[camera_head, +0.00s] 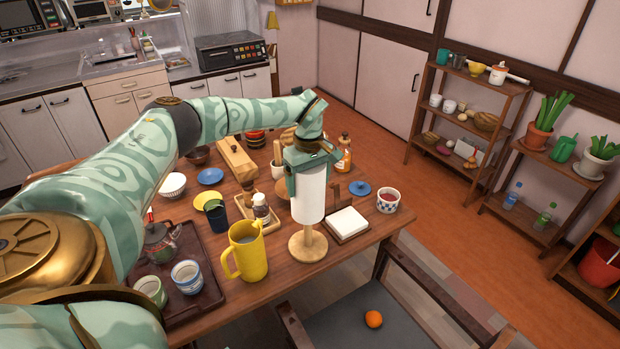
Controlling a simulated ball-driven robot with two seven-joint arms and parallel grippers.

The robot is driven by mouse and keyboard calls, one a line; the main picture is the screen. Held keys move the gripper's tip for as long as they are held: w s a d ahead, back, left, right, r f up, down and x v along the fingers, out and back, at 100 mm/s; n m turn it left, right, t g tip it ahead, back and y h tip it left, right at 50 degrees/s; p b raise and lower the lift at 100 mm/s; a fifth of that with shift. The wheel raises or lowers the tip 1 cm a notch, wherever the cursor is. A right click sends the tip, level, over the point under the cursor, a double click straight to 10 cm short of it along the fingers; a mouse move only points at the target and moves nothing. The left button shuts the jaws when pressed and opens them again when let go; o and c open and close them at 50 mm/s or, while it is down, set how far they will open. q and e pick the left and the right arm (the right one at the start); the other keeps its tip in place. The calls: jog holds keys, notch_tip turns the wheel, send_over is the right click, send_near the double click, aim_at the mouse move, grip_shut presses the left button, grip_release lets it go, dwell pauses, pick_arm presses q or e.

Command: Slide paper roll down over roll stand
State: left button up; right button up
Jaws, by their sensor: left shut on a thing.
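A white paper roll (308,196) hangs upright below my left gripper (308,160), which is shut on its upper end. The wooden roll stand (307,246) is directly below the roll near the table's front edge. Its round base and a short length of its post show under the roll's lower end. The post's upper part is hidden, and the roll's lower end is apart from the base. The roll looks to be around the post, but I cannot see inside it. My right gripper is not in view.
A yellow pitcher (247,252) stands left of the stand. A napkin holder (347,223) and a patterned cup (388,200) are to the right. A tray (201,290) with a teapot and cups is at the left. A chair (372,331) with an orange is in front.

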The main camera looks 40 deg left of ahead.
pick_arm(q)
jog(key=shift+f+b, duration=0.6)
jog(key=shift+f, duration=0.35)
jog(key=shift+f+b, duration=2.1)
jog(key=shift+f, duration=3.2)
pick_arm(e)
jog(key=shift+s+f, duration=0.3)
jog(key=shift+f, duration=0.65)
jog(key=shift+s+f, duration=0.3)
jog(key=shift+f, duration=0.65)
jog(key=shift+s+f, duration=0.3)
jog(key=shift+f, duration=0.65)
pick_arm(q)
jog(key=o, duration=0.9)
jog(key=shift+o, duration=0.2)
notch_tip(320, 180, up, 16)
jog(key=p, duration=0.5)
jog(key=shift+r, duration=0.15)
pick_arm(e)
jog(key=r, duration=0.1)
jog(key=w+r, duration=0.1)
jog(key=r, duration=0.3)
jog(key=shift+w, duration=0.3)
